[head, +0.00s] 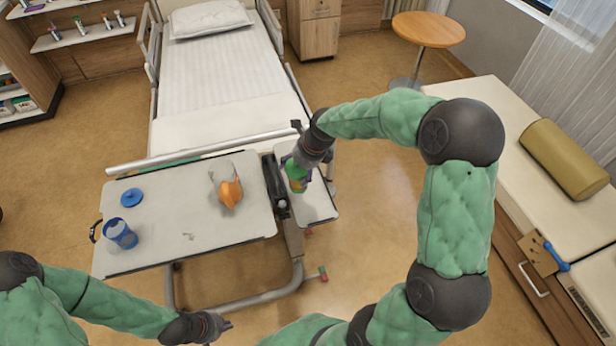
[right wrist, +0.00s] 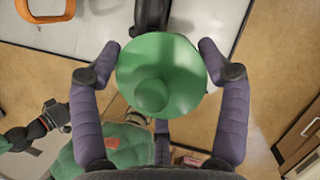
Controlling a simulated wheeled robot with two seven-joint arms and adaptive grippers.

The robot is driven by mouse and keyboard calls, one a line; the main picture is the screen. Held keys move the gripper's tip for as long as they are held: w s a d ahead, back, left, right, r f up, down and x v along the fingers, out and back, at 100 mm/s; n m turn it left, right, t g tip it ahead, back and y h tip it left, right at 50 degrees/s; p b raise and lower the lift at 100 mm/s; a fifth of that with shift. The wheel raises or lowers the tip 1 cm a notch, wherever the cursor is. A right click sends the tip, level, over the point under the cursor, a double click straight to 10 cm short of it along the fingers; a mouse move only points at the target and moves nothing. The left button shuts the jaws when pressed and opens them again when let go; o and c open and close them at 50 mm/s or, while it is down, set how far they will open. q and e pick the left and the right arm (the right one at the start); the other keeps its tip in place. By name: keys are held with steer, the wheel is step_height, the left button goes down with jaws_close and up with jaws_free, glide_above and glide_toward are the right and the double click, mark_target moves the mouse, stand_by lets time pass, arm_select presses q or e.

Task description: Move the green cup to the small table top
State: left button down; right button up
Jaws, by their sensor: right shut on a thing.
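The green cup (head: 297,172) is between the fingers of my right gripper (head: 300,160), which is shut on it. In the right wrist view the cup (right wrist: 160,75) shows from above as a round green top with a raised knob, with fingers on both sides. In the head view it is over the left part of the small table top (head: 318,208), a narrow pale panel right of the main table top. I cannot tell whether the cup's base touches the panel. My left gripper (head: 218,326) is low in front of the table, away from the cup; its jaws are unclear.
The main table top (head: 150,258) holds a blue cup (head: 121,235), a blue lid (head: 131,197) and an orange item (head: 230,191) in clear wrapping. The bed (head: 225,80) lies behind. The front of the small top is clear.

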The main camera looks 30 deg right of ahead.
steer(key=d+f+b, duration=0.1)
steer(key=f, duration=0.2)
steer(key=w+d+f+b, duration=0.1)
steer(key=d+f, duration=0.1)
steer(key=f, duration=0.1)
steer(key=w+d+f+b, duration=0.1)
steer(key=f, duration=0.2)
steer(key=shift+w+d, duration=0.2)
steer(key=shift+d, duration=0.05)
steer(key=shift+f, duration=0.1)
steer(key=o, duration=1.6)
steer(key=p+v, duration=0.3)
steer(key=v, duration=0.9)
